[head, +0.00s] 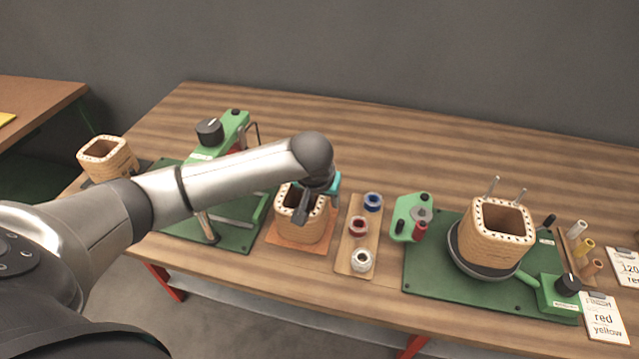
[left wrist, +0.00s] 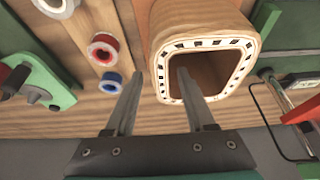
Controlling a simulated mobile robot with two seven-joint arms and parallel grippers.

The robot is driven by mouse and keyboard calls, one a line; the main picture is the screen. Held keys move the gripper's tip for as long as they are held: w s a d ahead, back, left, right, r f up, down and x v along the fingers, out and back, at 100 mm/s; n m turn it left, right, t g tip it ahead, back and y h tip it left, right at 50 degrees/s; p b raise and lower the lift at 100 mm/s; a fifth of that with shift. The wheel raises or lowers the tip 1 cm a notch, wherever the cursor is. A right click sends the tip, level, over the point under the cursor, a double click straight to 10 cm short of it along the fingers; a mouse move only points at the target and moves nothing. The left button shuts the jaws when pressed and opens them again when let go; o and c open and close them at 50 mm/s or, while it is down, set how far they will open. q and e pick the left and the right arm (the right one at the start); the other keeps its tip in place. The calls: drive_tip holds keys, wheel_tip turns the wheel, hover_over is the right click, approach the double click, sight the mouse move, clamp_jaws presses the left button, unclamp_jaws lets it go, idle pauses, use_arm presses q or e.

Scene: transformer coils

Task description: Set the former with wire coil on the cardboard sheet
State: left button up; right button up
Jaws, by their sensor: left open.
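A tan, square-sided former (head: 314,228) with a ring of dark slots around its rim stands upright on the brown cardboard sheet (head: 278,240) in the head view. It also shows in the left wrist view (left wrist: 190,22), with its hollow facing the camera. My left gripper (head: 306,210) is over this former, open, fingers pointing down. In the left wrist view my left gripper (left wrist: 160,76) has one finger over the hollow and the other outside the wall, so they straddle it. The gripper partly hides the former's rim in the head view. My right gripper is not in view.
Wire spools stand on a wooden strip (head: 346,268) right of the former. A green winding station (head: 425,281) carries another former (head: 490,248). A green press-like device (head: 237,128) stands on the left, with a further former (head: 108,160) beyond it. Bare table lies behind.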

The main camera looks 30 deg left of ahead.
use_arm(q)
drive_tip(key=p+v, duration=0.2)
drive_tip(key=v, duration=0.7)
